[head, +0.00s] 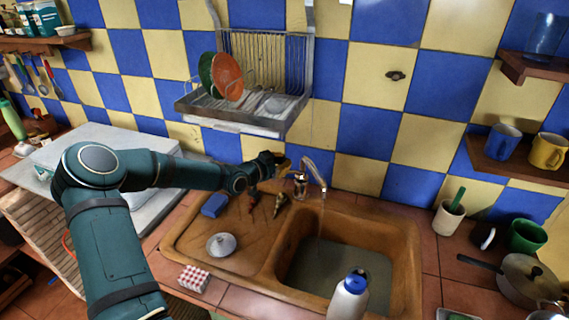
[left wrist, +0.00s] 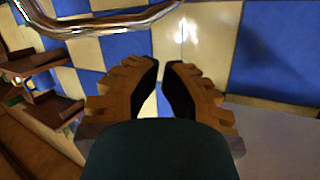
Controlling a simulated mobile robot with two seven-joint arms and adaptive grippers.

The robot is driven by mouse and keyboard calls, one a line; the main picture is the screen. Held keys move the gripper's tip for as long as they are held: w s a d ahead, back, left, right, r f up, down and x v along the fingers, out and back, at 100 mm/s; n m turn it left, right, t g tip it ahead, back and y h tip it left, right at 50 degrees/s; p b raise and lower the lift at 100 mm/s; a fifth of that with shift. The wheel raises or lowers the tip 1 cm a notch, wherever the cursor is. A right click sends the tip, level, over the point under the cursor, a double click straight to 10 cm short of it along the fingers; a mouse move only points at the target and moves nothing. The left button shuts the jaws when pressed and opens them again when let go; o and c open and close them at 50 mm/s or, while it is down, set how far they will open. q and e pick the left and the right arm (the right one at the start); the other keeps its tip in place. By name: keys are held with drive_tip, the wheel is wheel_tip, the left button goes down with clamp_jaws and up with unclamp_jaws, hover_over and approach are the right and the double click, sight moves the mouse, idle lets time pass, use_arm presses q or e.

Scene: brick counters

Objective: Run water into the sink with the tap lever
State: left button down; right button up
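The metal tap (head: 314,172) stands at the back edge of the brown sink (head: 408,245), with its spout over the basin on the right. The lever is too small to make out clearly. My left gripper (head: 276,161) is just left of the tap, above the back of the drainboard. In the left wrist view, the fingertips of my left gripper (left wrist: 161,65) nearly meet, with nothing seen between them. A curved metal pipe (left wrist: 100,24) passes beyond them, apart from the tips. My right gripper is out of view.
A wire dish rack (head: 265,60) with plates hangs on the wall above my left gripper. A blue sponge (head: 214,205) and a metal lid (head: 221,245) lie on the drainboard. A white bottle (head: 347,300) stands at the sink's front. Cups and a pan (head: 525,280) are at right.

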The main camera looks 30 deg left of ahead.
use_arm(q)
drive_tip(key=w+f, duration=0.1)
drive_tip(key=w, duration=0.1)
drive_tip(key=w+f, duration=0.1)
drive_tip(key=w, duration=0.1)
drive_tip(key=w+f, duration=0.2)
drive_tip(key=shift+d+f+p, duration=0.1)
drive_tip(key=shift+d+p, duration=0.2)
drive_tip(key=shift+p, duration=0.1)
drive_tip(key=shift+s+a+f, duration=0.1)
drive_tip(key=shift+s+f, duration=0.1)
drive_tip(key=shift+f, duration=0.25)
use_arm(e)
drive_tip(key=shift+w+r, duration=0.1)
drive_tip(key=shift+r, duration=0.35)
use_arm(q)
drive_tip(key=shift+s+f, duration=0.1)
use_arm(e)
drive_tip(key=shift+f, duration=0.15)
